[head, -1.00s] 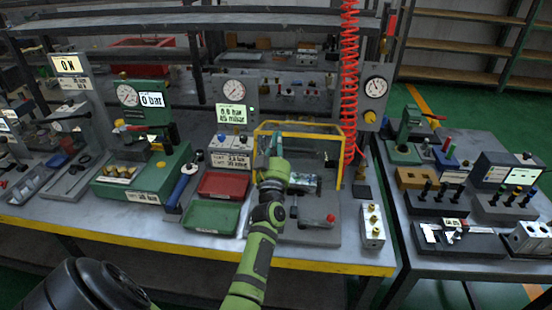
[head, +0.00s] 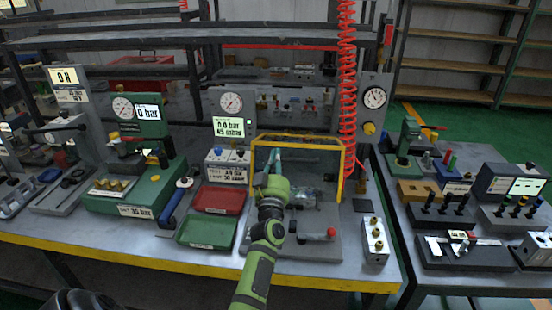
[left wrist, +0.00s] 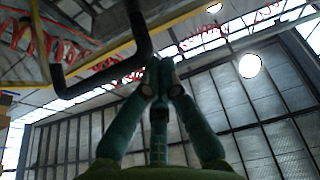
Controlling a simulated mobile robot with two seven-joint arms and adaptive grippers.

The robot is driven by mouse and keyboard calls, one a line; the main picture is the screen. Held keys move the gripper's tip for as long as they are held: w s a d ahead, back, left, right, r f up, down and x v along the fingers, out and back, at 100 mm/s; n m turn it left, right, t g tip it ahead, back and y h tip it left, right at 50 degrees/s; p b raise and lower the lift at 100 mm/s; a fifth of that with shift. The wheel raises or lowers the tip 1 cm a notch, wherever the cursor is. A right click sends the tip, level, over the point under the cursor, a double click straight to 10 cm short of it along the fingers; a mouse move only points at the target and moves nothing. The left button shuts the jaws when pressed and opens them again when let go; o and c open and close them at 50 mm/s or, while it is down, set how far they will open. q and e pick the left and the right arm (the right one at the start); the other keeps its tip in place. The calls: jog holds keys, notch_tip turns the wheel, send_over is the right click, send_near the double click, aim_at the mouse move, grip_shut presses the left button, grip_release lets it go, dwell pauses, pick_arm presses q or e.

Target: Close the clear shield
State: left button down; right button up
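The clear shield (head: 310,137) has a yellow frame that stands up over a grey valve fixture (head: 325,252) on the bench. Its pane is see-through and hard to make out. My left gripper (head: 274,160) is at the frame's left part, in front of or inside it; I cannot tell which. In the left wrist view the fingers (left wrist: 160,72) come together at their tips with nothing seen between them. A black bent handle (left wrist: 100,75) and a yellow bar (left wrist: 170,22) of the frame are close above and left of the fingertips; contact is unclear. My right gripper is not in view.
Red (head: 219,199) and green (head: 207,231) trays lie to the left. A silver block (head: 375,242) stands to the right. A coiled red hose (head: 348,100) hangs behind the frame's right side.

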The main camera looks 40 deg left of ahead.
pick_arm(q)
jog(key=s+d+f+t+y+b, duration=0.1)
jog(key=s+f+b, duration=0.3)
jog(key=b, duration=0.7)
notch_tip(320, 180, down, 3)
jog(key=shift+s+d+r+t+y, duration=0.2)
jog(key=shift+d+t+y, duration=0.1)
jog(key=shift+d+t, duration=0.55)
